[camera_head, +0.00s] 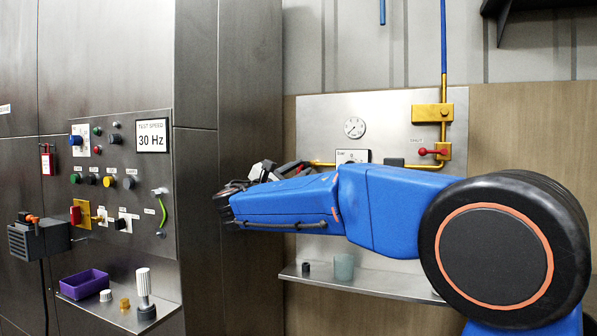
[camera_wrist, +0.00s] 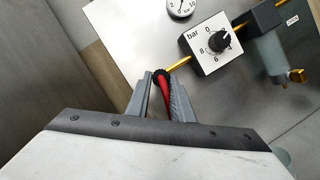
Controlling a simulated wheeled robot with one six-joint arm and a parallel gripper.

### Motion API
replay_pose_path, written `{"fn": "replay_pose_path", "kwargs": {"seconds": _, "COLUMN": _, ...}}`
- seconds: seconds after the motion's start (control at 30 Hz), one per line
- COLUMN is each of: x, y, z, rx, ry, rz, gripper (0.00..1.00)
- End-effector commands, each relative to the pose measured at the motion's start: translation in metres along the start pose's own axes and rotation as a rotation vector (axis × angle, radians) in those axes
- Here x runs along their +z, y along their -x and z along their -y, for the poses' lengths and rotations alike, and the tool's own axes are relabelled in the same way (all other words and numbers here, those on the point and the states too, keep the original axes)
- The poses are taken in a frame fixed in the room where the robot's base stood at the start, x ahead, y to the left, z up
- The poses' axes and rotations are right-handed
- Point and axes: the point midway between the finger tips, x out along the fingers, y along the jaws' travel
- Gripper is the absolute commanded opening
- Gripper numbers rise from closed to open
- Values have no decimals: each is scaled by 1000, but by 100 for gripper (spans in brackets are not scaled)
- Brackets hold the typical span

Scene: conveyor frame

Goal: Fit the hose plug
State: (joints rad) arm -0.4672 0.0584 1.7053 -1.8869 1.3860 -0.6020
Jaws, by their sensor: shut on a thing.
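My gripper (camera_wrist: 162,97) is in front of the grey metal panel (camera_wrist: 118,25). Its two grey fingers are shut on a slim red piece with a round black end, which looks like the hose plug (camera_wrist: 165,85). The black end lies at the left end of a thin brass pipe (camera_wrist: 179,64); I cannot tell whether they are joined or only overlap in the picture. In the head view my gripper (camera_head: 276,171) is partly hidden by my blue arm, and the plug cannot be made out. The brass pipe (camera_head: 322,164) also shows there.
A white regulator box with a black "bar" knob (camera_wrist: 222,41) is to the right of my gripper, below a round gauge (camera_head: 354,127). A red valve handle (camera_head: 432,152) is farther right. A shelf (camera_head: 375,282) below holds a greenish cup (camera_head: 343,268). A dark cabinet (camera_head: 250,90) stands left.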

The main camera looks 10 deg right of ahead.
Motion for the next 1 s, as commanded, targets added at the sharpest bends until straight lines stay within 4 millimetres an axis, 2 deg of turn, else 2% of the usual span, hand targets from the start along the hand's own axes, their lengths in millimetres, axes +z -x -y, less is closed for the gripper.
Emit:
{"fn": "replay_pose_path", "kwargs": {"seconds": 0.9, "x": -6, "y": -18, "z": 0, "rx": 0, "ry": 0, "rz": 0, "gripper": 0}}
{"fn": "replay_pose_path", "kwargs": {"seconds": 0.93, "x": -6, "y": -18, "z": 0, "rx": 0, "ry": 0, "rz": 0, "gripper": 28}}
{"fn": "replay_pose_path", "kwargs": {"seconds": 1.0, "x": -6, "y": -18, "z": 0, "rx": 0, "ry": 0, "rz": 0, "gripper": 42}}
